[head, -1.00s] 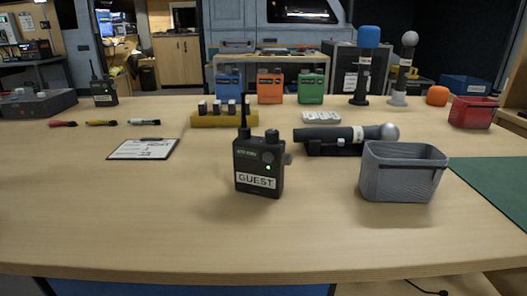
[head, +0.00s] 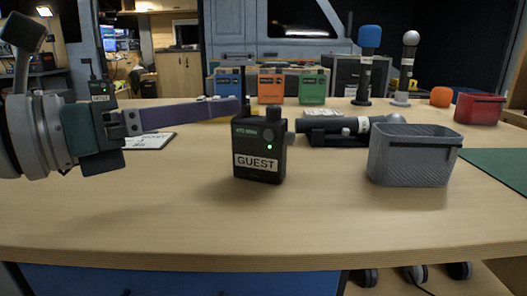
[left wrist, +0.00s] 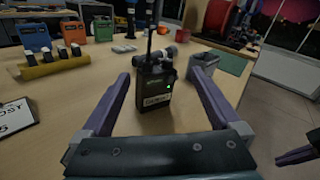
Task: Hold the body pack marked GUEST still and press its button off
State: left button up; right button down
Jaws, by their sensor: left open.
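The black body pack marked GUEST (head: 259,146) stands upright on the table, with an antenna, a knob on top, a side knob and a lit green light. It also shows in the left wrist view (left wrist: 154,88). My left gripper (head: 236,108) reaches in from the left with purple fingers. In the left wrist view its open fingers (left wrist: 158,72) point toward the pack, one on each side in the picture. I cannot tell whether either finger touches it. A purple piece at the right edge of the left wrist view looks like part of my right gripper (left wrist: 295,156); its jaws are unclear.
A grey basket (head: 412,158) stands right of the pack. A black microphone (head: 345,126) lies in a cradle behind it. A clipboard (left wrist: 14,116) lies to the left. Blue, orange and green packs (head: 271,88) stand behind. The table in front is clear.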

aim_at(251, 157)
pick_arm(q)
jog(key=f+m+g, duration=0.1)
jog(key=f+m+y, duration=0.1)
jog(key=f, duration=0.1)
jog(key=a+f+m+g, duration=0.1)
jog(key=f, duration=0.1)
jog(key=shift+g, duration=0.3)
jog(key=shift+w+d+f+m+b, duration=0.1)
jog(key=shift+w+f+m+b, duration=0.05)
jog(key=shift+m+b, duration=0.2)
jog(key=b+x, duration=0.1)
jog(key=x, duration=0.1)
jog(key=b+x, duration=0.1)
jog(key=x, duration=0.2)
jog(key=b+x, duration=0.2)
jog(key=x, duration=0.1)
jog(key=shift+f, duration=0.25)
jog(key=shift+w+d+f+b, duration=0.1)
jog(key=shift+w+d+b, duration=0.3)
jog(key=shift+d, duration=0.2)
grip_shut()
dwell(0.5)
dwell(0.6)
